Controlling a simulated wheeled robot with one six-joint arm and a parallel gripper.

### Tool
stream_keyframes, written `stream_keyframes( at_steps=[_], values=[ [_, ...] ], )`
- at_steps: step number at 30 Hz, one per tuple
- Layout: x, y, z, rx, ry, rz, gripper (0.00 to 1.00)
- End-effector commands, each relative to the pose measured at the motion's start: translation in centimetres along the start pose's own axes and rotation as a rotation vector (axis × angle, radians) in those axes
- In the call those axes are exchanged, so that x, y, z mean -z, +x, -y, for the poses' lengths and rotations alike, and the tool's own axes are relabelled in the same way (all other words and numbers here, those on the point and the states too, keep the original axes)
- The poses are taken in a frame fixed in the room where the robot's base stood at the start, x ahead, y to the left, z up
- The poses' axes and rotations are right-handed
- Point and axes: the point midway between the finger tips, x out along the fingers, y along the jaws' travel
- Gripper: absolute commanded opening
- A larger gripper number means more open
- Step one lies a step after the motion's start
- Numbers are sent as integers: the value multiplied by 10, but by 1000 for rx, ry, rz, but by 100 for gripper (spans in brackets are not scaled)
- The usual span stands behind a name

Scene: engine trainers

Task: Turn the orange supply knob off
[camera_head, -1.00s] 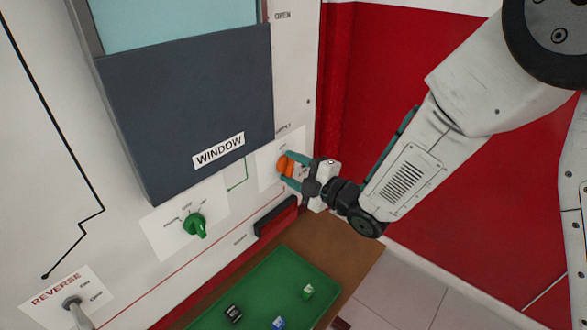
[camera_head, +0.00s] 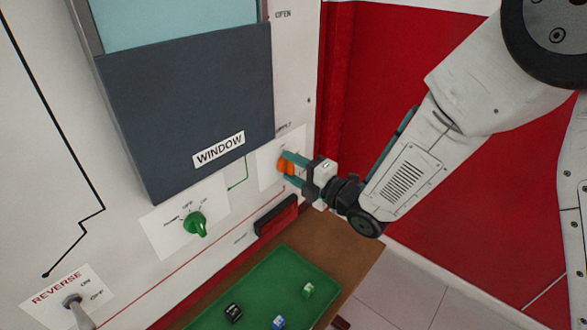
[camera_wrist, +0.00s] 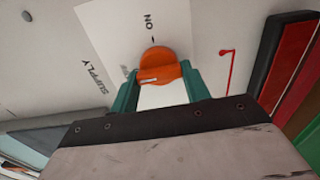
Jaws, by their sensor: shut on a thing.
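The orange supply knob (camera_head: 285,165) is on the white panel, right of the window block. It also shows in the wrist view (camera_wrist: 159,68) on a white label card (camera_wrist: 140,28) that reads SUPPLY and ON. The small mark by ON is just above the knob there. Other lettering on the card, beside the knob, is faint or partly covered. My gripper (camera_head: 290,168) reaches in from the right; its teal fingers lie on both sides of the knob and are shut on it. The gripper also shows in the wrist view (camera_wrist: 158,88).
A dark window block (camera_head: 185,110) is left of my gripper. A green knob (camera_head: 195,224) and a grey REVERSE lever (camera_head: 72,302) are lower left. A black-and-red bar (camera_head: 276,216) juts out just below. A green tray (camera_head: 270,283) holds small blocks. A red wall (camera_head: 430,220) stands right.

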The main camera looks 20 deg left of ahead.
Motion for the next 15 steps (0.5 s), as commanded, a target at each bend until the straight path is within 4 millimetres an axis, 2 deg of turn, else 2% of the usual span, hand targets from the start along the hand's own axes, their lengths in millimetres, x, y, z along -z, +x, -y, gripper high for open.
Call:
stream_keyframes(
  at_steps=[4,5,6,7,15],
  values=[
    [1,0,1,3,0,-2,24],
    [1,0,1,3,0,-2,55],
    [1,0,1,3,0,-2,66],
    [1,0,1,2,0,-2,68],
    [0,-1,0,1,1,-1,68]
  ],
)
